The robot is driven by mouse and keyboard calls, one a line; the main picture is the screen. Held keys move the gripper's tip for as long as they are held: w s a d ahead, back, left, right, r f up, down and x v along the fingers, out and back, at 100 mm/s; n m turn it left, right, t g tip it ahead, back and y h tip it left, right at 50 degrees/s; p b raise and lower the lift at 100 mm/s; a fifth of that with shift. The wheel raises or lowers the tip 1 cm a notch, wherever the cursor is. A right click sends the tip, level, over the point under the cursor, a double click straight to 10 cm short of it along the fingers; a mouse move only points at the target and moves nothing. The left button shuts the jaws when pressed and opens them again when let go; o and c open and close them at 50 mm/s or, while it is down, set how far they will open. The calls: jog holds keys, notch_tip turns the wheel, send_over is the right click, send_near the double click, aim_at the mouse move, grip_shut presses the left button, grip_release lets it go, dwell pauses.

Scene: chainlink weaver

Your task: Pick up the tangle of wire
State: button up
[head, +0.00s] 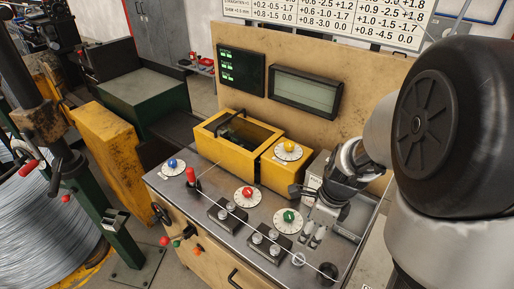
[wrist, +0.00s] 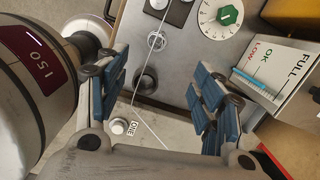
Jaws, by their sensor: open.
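My gripper (head: 318,232) is above the right end of the metal bench top, pointing down. In the wrist view my gripper (wrist: 160,88) has its blue-padded fingers spread wide, with nothing between the pads. A thin straight wire (head: 235,206) runs across the bench past the rollers toward the lower right. A thin wire (wrist: 148,52) also shows in the wrist view, passing below the open fingers and bending. I cannot make out a distinct tangle of wire in either view; my arm and gripper hide part of the bench's right end.
Dials, including a green-knobbed one (head: 288,219), and two roller blocks (head: 227,217) stand on the bench. A dark cup (head: 327,271) is at its front right. A white level box (wrist: 283,77) marked FULL is right of my fingers. A yellow open box (head: 214,128) stands behind.

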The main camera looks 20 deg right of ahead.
jog(key=d+f+m, duration=0.1)
jog(key=f+m, duration=0.1)
jog(key=b, duration=0.5)
send_over(300, 257)
jog(key=f, duration=1)
jog(key=shift+d+f, duration=0.25)
jog(key=shift+f, duration=0.15)
jog(key=shift+w+f, duration=0.1)
jog(key=shift+f, duration=0.2)
jog(key=f+b, duration=0.3)
jog(key=f, duration=0.2)
jog(key=shift+a+f, duration=0.15)
jog(key=shift+a, duration=0.05)
jog(key=c, duration=1.1)
jog(key=shift+o, duration=0.2)
jog(key=shift+r, duration=0.2)
